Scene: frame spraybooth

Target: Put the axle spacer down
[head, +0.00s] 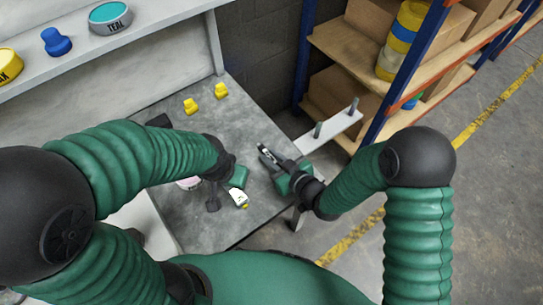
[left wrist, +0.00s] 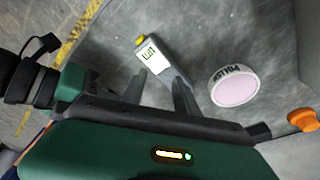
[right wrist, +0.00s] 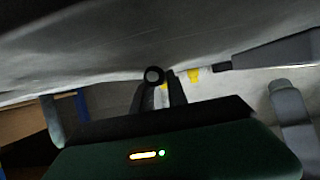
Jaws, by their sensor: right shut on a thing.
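The axle spacer (right wrist: 154,76) is a small dark ring with a lighter bore, seen nearly end-on in the right wrist view. My right gripper (right wrist: 157,88) is shut on it, near the grey surface that fills the top of that view. In the head view my right gripper (head: 268,154) is over the right part of the grey bench (head: 245,115); the spacer is too small to make out there. My left gripper (left wrist: 160,82) is open over the bench, its fingers apart near a grey handheld meter (left wrist: 152,54) with a white display and yellow tip.
A pink-topped round container (left wrist: 236,87) lies beside the meter. Two yellow pieces (head: 190,106) stand at the bench's back. A white bracket with grey pegs (head: 330,131) juts out right, before a loaded shelf rack (head: 345,45). The bench middle is mostly clear.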

